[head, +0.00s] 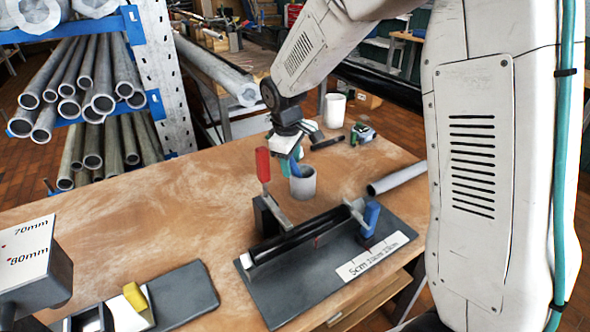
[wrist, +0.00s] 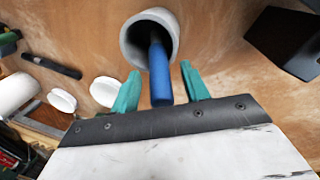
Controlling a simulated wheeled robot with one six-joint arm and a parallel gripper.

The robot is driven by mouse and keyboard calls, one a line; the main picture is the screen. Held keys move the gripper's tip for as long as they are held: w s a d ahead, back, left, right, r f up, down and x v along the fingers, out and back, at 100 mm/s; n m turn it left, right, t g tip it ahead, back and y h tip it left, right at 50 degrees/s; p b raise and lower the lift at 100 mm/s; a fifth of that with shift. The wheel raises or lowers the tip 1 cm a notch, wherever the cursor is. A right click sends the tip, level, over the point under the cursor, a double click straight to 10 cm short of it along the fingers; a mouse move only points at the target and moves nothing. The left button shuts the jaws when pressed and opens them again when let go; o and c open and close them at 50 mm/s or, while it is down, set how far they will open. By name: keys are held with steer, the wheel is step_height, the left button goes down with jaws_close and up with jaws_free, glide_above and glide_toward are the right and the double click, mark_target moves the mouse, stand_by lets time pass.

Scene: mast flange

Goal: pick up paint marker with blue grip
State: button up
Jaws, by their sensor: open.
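The paint marker with the blue grip (wrist: 160,75) stands in a grey cup (wrist: 132,40), its blue end sticking out of the mouth. In the head view a bit of blue (head: 295,168) shows at the mouth of the cup (head: 303,186) on the workbench. My gripper (wrist: 157,80) is open, with its two green fingers on either side of the blue grip in the wrist view. Gaps show between the grip and both fingers, and nothing is held. In the head view my gripper (head: 291,160) is right above the cup. The marker's lower part is hidden inside the cup.
A clamp fixture with a red handle (head: 263,165) stands on a dark board (head: 282,294) in front of the cup. A white cup (head: 334,111), a black marker (head: 327,143) and a tape measure (head: 363,134) lie behind. A grey pipe (head: 397,178) lies right.

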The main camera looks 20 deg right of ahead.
jaws_close()
